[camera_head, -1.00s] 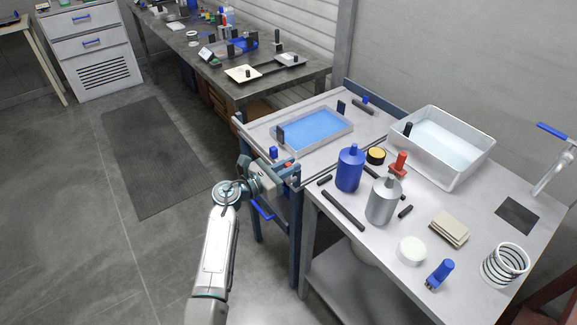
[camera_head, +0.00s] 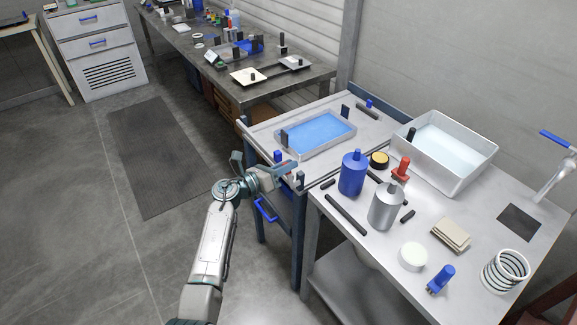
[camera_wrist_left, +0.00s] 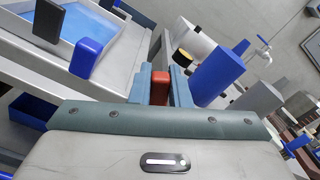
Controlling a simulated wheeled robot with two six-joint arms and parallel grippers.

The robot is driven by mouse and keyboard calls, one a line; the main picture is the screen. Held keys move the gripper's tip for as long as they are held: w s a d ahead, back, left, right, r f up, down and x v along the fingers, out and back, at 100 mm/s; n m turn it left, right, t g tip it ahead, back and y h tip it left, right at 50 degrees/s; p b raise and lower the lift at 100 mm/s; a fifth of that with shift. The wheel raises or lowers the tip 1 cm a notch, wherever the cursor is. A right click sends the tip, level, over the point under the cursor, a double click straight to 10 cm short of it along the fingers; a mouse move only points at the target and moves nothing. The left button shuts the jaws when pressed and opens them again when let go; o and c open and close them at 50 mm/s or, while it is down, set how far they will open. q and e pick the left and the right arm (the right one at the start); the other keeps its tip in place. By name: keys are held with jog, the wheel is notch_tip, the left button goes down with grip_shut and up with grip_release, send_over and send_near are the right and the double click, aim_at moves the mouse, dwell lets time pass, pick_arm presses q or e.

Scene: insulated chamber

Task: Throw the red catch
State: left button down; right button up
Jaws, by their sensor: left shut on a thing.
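The red catch (camera_wrist_left: 160,88) shows in the left wrist view as a small red block at the front edge of the bench with the blue tray. The fingers of my left gripper (camera_wrist_left: 160,90) stand on both sides of it and are shut on it. My right gripper is not in view.
A shallow tray with blue liquid (camera_head: 345,140) sits on the bench behind the gripper. To the right, a table holds a blue bottle (camera_head: 352,175), a silver bottle (camera_head: 386,208) and a white basin (camera_head: 484,160). The floor on the left is clear around a dark mat (camera_head: 160,160).

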pick_arm(q)
jog(key=shift+w+a+f+n, duration=0.2)
jog(key=shift+w+n, duration=0.1)
jog(key=shift+n, duration=0.4)
jog(key=c, duration=1.4)
grip_release()
jog(key=shift+o, duration=0.2)
jog(key=b+v, duration=0.2)
jog(key=v, duration=0.9)
